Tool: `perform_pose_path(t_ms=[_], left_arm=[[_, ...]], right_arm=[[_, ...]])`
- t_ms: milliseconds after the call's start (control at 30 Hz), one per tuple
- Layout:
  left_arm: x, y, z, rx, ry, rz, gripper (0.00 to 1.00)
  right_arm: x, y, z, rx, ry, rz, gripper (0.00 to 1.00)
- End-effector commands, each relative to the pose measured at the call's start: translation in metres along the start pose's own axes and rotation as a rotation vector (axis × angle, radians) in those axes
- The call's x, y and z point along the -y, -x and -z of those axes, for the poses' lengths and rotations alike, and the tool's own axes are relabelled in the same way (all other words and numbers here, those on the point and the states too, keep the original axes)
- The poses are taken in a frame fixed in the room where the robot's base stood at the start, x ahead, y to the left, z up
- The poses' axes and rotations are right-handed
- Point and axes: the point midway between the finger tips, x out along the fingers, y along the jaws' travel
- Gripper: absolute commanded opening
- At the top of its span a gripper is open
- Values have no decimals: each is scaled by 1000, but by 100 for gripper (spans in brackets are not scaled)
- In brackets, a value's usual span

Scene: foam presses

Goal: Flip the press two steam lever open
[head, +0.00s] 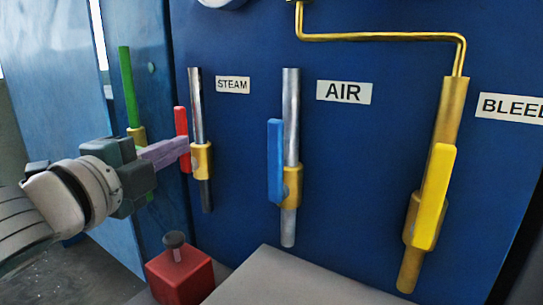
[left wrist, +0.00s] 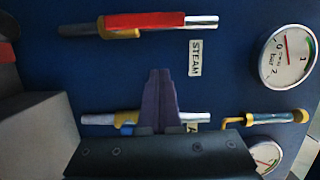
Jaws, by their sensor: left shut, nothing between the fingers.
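The red steam lever (head: 182,125) stands upright along the steam pipe (head: 196,105), left of the STEAM label (head: 233,85), on a brass valve body (head: 202,160). My left gripper (head: 187,147) comes in from the left with its purple fingers shut and empty. In the head view the fingertips overlap the lever's lower half. In the left wrist view the red lever (left wrist: 146,21) lies beyond the fingertips (left wrist: 160,72) with a gap in the picture; I cannot tell whether they touch. My right gripper is not in view.
The blue air lever (head: 275,160) and yellow bleed lever (head: 433,195) stand to the right on the blue panel (head: 350,190). A green lever (head: 126,85) is at left. A red block with a knob (head: 180,275) and a grey surface (head: 290,280) are below. Gauges (left wrist: 288,57) show in the wrist view.

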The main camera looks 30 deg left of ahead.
Motion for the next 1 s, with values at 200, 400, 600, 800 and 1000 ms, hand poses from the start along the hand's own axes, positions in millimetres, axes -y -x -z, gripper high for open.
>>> perform_pose_path(t_ms=[200, 400, 600, 800, 1000], left_arm=[[-2, 32, 0, 1, 2, -1, 0], [-1, 41, 0, 0, 1, 0, 0], [0, 41, 0, 0, 1, 1, 0], [0, 41, 0, 0, 1, 0, 0], [-8, 44, -1, 29, 63, -38, 0]], right_arm=[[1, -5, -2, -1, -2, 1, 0], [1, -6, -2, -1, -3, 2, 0], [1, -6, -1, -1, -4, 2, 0], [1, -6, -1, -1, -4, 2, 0], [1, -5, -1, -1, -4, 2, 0]])
